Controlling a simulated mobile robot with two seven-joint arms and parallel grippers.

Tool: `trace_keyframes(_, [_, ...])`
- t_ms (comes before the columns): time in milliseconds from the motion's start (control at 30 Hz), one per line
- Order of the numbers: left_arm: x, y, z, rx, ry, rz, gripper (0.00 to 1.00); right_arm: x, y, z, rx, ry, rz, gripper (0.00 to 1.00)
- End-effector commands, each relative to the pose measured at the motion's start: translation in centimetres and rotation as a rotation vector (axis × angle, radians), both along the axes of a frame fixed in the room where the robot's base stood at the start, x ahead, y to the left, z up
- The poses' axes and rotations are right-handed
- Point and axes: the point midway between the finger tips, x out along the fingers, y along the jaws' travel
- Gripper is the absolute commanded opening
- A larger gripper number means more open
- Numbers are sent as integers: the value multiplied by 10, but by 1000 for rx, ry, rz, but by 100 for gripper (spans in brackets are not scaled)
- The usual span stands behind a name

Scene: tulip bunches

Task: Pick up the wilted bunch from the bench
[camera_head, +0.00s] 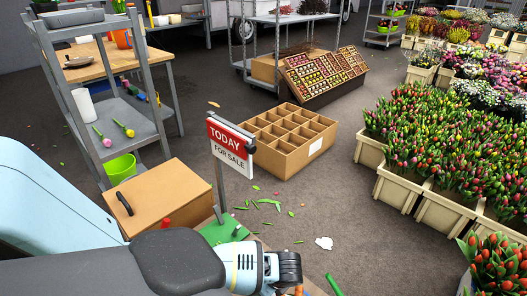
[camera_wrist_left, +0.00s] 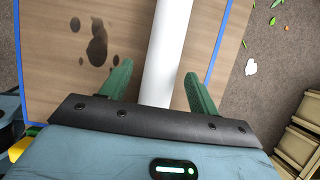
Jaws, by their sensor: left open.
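The wooden bench top (camera_wrist_left: 60,25) with blue lines fills much of the left wrist view. My left gripper (camera_wrist_left: 158,70) is open above it, its two green fingers apart. A long white cylinder (camera_wrist_left: 170,40) runs between the fingers in the picture; I cannot tell whether it lies between them or below, or what it is. No wilted bunch can be made out for certain in either view. In the head view my left arm covers much of the bench, and the fingers are hidden.
A red-and-white sign (camera_head: 231,143) stands on a post on a green base (camera_head: 222,232), near a brown box (camera_head: 152,197). A grey shelf rack (camera_head: 120,125) is at left. A divided crate (camera_head: 288,142) and tulip crates (camera_head: 447,214) stand on the floor. Dark stains (camera_wrist_left: 97,45) mark the bench.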

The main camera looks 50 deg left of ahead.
Motion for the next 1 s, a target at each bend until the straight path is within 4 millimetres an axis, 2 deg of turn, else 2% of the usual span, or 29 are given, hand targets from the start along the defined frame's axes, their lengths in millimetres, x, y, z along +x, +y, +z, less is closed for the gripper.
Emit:
trace_keyframes(100, [-1, 10, -18, 2, 5, 2, 61, 0, 0, -5, 1, 0, 0, 36])
trace_keyframes(300, [-1, 19, -38, 1, 5, 0, 61, -1, 0, -11, 0, 6, 0, 36])
trace_keyframes(600, [-1, 20, -40, 1, 2, 0, 61, 1, 0, -11, -1, 5, 1, 36])
trace_keyframes(1000, [-1, 20, -40, 1, 2, 0, 9, 1, -1, -11, -3, 4, 4, 36])
